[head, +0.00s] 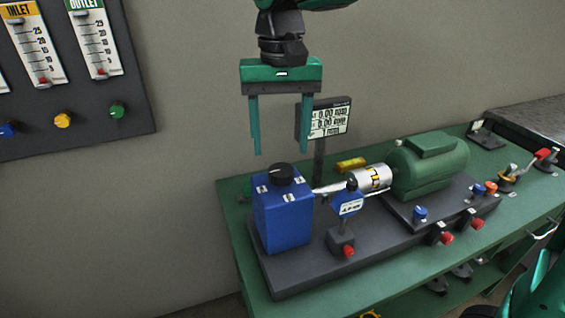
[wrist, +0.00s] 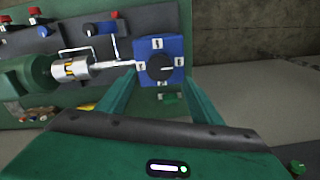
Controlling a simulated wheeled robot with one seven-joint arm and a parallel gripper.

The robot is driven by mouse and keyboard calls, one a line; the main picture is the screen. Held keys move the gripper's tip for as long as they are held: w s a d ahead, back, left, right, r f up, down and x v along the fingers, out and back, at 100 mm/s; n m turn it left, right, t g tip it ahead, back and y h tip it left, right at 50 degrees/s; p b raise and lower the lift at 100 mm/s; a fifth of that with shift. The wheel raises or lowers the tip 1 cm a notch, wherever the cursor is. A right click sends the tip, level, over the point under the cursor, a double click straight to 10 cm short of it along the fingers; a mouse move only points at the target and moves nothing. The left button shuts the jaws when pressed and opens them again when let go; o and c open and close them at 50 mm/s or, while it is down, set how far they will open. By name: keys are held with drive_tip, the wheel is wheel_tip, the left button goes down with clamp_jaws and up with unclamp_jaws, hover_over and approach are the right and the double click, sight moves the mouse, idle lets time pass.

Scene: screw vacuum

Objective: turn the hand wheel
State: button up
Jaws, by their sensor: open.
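The hand wheel (head: 281,174) is a round black knob on top of a blue box (head: 284,219) with small white labels around it. In the wrist view the hand wheel (wrist: 159,67) shows from above, between my two fingers. My gripper (head: 282,153) is open and empty, fingers pointing down. In the head view its fingertips are just above the hand wheel, one to each side, and look apart from it. In the wrist view my gripper (wrist: 160,97) has its fingers on either side of the blue box (wrist: 176,46).
A display (head: 328,120) stands on a post close behind my right finger. A silver cylinder (head: 371,178) and green motor (head: 430,165) lie to the right on the green bench (head: 528,205). A gauge panel (head: 75,60) hangs at the left. The space left of the box is clear.

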sight(282, 169)
wheel_tip(282, 169, down, 6)
drive_tip(key=shift+f, duration=0.1)
idle(0.4)
drive_tip(key=shift+d, duration=0.1)
drive_tip(key=c, duration=1.1)
